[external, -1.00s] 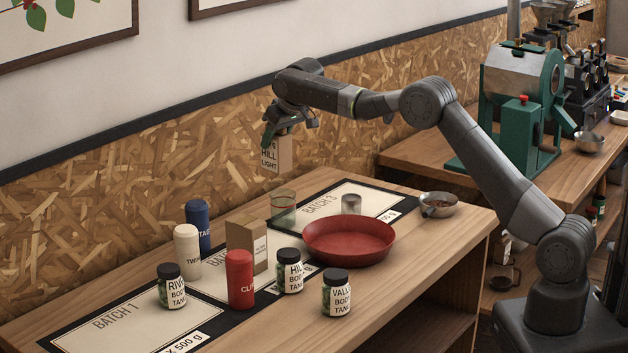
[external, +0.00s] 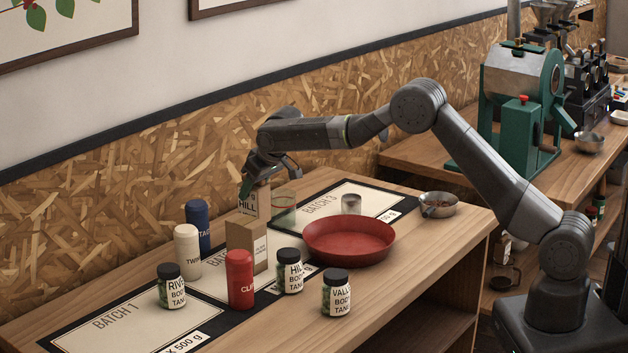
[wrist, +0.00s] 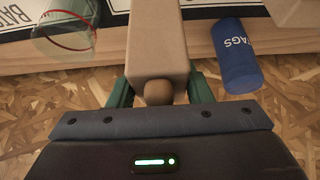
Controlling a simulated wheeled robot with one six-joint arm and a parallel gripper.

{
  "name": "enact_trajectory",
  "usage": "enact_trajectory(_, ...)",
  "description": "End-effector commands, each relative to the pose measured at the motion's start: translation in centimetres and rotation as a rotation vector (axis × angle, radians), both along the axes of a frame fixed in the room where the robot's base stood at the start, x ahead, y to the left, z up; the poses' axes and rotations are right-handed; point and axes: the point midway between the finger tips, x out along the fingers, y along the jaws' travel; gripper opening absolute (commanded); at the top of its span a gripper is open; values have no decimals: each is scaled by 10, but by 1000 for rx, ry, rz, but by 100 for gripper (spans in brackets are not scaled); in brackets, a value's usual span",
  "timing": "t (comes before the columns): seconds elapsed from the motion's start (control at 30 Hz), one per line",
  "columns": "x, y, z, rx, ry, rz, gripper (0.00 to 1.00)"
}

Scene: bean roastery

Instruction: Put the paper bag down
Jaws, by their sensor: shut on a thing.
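My gripper (external: 254,186) is shut on a tan paper bag (external: 254,202) with a white label reading HILL. The bag is upright behind another brown paper bag (external: 247,246), which hides its lower part, so I cannot tell whether it touches the table. In the wrist view the held bag (wrist: 158,45) sits between the green fingers (wrist: 158,92). The blue TAGS canister (external: 198,226) stands to its left, and a clear glass (external: 284,208) with a red line stands to its right.
A red bowl (external: 349,240), a cream canister (external: 187,250), a red canister (external: 240,279) and dark-lidded jars (external: 289,270) stand on the table. BATCH mats (external: 110,325) lie under several of them. A small metal cup (external: 351,204) stands on the BATCH 3 mat. The particle-board wall is close behind.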

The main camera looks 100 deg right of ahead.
Motion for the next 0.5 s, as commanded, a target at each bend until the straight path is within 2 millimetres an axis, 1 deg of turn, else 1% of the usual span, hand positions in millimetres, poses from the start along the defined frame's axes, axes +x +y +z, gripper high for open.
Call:
enact_trajectory(0.1, 0, 0, -12, -1, -1, 0, 15)
enact_trajectory(0.27, 0, 0, -25, -1, 0, 0, 15)
enact_trajectory(0.4, 0, 0, -45, 0, 1, 0, 15)
enact_trajectory(0.5, 0, 0, -53, -2, -1, 0, 15)
